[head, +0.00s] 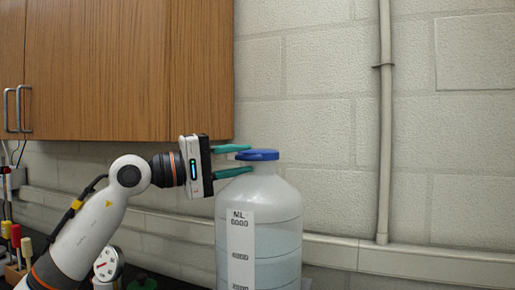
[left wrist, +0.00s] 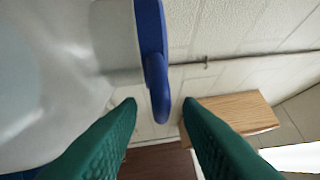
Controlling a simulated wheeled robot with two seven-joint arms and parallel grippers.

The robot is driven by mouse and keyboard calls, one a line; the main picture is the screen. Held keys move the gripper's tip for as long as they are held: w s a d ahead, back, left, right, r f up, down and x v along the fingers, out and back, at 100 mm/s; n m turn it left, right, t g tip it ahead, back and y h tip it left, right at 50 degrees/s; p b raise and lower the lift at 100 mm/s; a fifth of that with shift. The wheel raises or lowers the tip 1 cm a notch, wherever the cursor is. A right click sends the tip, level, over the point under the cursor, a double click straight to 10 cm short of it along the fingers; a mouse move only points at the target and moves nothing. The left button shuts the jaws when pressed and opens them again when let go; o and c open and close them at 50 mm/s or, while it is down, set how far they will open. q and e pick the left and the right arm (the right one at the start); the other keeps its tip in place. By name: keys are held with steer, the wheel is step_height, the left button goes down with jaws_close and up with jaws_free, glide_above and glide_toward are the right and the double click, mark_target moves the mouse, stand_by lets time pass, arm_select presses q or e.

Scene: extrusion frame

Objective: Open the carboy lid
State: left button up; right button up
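The carboy (head: 275,222) is a large translucent bottle with a white volume scale, standing upright and partly full. Its blue lid (head: 258,155) sits on the neck. In the left wrist view the lid (left wrist: 150,32) shows edge-on, with a rounded blue tab (left wrist: 157,90) that points down between my fingertips. My left gripper (head: 241,159) is open at the left side of the lid, one green finger above lid level and one below. My right gripper is not in view.
A wooden cabinet (head: 118,65) hangs on the wall at upper left, above my left arm. A vertical pipe (head: 384,120) and a horizontal rail (head: 420,261) run along the block wall. Small coloured-handled tools (head: 15,235) stand at lower left. Space right of the carboy looks free.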

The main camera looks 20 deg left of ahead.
mark_target(255, 155)
arm_select(q)
steer(key=shift+p+x, duration=0.55)
steer(key=shift+x, duration=1.5)
